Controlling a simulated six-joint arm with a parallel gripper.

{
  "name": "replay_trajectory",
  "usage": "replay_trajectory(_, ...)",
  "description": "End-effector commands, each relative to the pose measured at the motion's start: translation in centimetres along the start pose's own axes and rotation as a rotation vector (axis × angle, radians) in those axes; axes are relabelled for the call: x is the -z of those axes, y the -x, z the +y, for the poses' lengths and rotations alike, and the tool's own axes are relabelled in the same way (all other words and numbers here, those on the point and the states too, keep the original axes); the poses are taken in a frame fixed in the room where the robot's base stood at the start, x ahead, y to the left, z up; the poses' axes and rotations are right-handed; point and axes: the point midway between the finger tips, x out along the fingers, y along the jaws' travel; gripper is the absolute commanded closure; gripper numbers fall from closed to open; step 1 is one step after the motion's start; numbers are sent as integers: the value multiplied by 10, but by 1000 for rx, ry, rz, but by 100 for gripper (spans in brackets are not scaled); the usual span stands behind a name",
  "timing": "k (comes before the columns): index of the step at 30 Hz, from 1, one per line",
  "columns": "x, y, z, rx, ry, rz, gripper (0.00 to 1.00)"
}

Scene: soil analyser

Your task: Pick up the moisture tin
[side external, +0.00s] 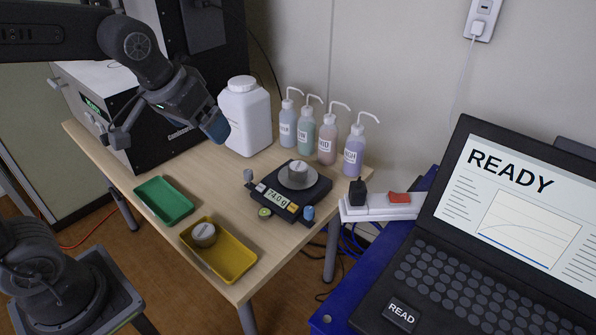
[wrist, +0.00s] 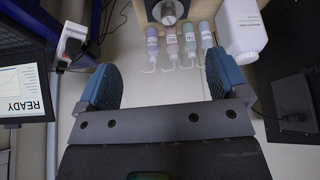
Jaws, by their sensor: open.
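A small round tin (side external: 298,168) with a pale lid sits on the round pan of the black balance (side external: 292,190), whose display reads about 74.0 g. A second round tin (side external: 203,234) with a pale top and brownish side sits in the yellow tray (side external: 238,262). I cannot tell from the pictures which is the moisture tin. My gripper (side external: 213,126) is up in the air, left of the white jug and well above the table. In the wrist view my gripper (wrist: 163,82) is open, its two blue fingers wide apart with nothing between them.
A green tray (side external: 164,201) lies left of the yellow tray. A white jug (side external: 245,116) and several wash bottles (side external: 327,138) line the table's back. The black analyser (side external: 150,125) stands behind left. A laptop (side external: 500,210) reading READY is at right. The table between trays and balance is mostly clear.

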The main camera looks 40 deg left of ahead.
Motion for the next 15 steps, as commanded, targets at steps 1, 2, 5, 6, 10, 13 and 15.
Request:
replay_trajectory(1,18,-13,1,10,16,-13,7)
replay_trajectory(2,28,-20,1,16,26,-15,7)
replay_trajectory(5,60,-48,2,33,64,-26,7)
replay_trajectory(6,71,-61,3,40,77,-29,7)
replay_trajectory(10,105,-108,4,62,122,-40,7)
replay_trajectory(13,126,-150,5,77,156,-49,7)
replay_trajectory(15,137,-180,5,87,178,-55,7)
